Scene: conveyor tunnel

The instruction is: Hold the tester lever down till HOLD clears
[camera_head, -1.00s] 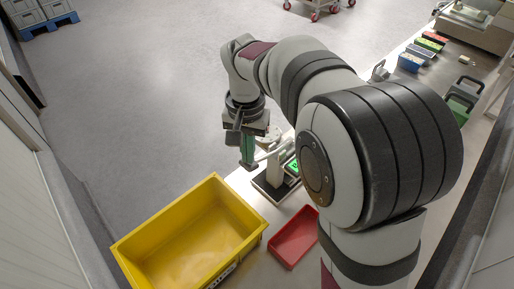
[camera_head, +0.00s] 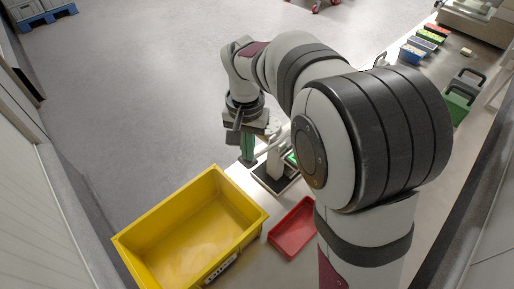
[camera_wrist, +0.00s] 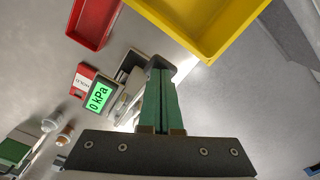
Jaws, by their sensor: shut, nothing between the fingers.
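The tester (camera_head: 276,172) stands on a dark base on the bench, partly hidden behind my arm. A pale lever (camera_head: 268,148) reaches from it toward my gripper. My gripper (camera_head: 247,157) points down with its green fingers shut and empty, close beside the lever's outer end. Whether they touch cannot be told. In the wrist view the shut fingers of my gripper (camera_wrist: 159,72) lie to the right of the tester's lit green display (camera_wrist: 98,97), which reads 0 kPa. A red panel (camera_wrist: 83,82) beside the display carries lettering too small to read.
A yellow bin (camera_head: 150,238) and a red tray (camera_head: 271,238) stand in front of the tester. Small coloured bins (camera_head: 412,53) and a green case (camera_head: 457,106) stand at the right, beyond my arm. Open floor lies to the left.

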